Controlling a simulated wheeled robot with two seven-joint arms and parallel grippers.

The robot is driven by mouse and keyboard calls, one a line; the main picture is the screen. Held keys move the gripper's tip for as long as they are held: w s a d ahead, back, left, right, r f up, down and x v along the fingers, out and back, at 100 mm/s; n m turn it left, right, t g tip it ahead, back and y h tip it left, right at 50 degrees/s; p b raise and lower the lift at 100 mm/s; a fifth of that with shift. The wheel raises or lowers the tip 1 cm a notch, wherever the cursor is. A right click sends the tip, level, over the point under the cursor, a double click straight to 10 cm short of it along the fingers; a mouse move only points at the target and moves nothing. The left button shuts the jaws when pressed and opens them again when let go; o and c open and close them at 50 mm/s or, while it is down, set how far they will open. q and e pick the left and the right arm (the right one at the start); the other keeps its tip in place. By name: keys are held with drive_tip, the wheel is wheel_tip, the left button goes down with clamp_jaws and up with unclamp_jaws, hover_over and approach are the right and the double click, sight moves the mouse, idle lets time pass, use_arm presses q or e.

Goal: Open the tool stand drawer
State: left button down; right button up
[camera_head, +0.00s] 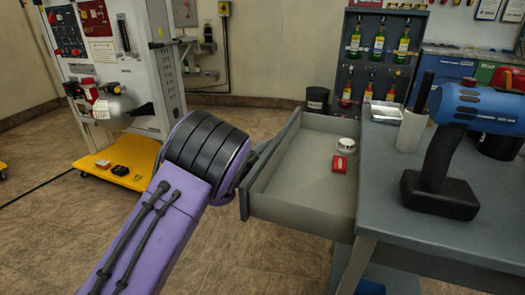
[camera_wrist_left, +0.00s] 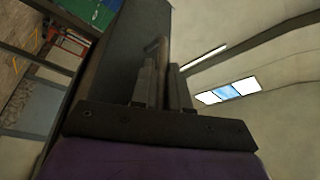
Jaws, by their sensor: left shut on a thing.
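The tool stand drawer (camera_head: 300,205) is pulled out to the left of the grey tool stand (camera_head: 385,170) in the head view. Inside it lie a red box (camera_head: 339,164) and a white round item (camera_head: 346,145). My left arm reaches the drawer's outer left end, and my left gripper is mostly hidden behind its own wrist there. In the left wrist view my left gripper (camera_wrist_left: 163,85) has its fingers close together on the drawer handle (camera_wrist_left: 158,47), with the dark drawer front beside it. My right gripper is in neither view.
A blue and black power drill (camera_head: 450,150) stands on the tool stand top, beside a pale cylinder (camera_head: 411,130) and a small silver tray (camera_head: 386,112). A rack of bottles (camera_head: 378,50) stands behind. A white panel cart on a yellow base (camera_head: 115,165) is at left. Floor between is clear.

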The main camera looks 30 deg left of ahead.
use_arm(q)
drive_tip(key=c, duration=1.5)
unclamp_jaws()
drive_tip(key=v, duration=1)
drive_tip(key=shift+s+a+f+b, duration=0.1)
drive_tip(key=shift+s+f+b, duration=0.05)
drive_tip(key=shift+s+b, duration=0.15)
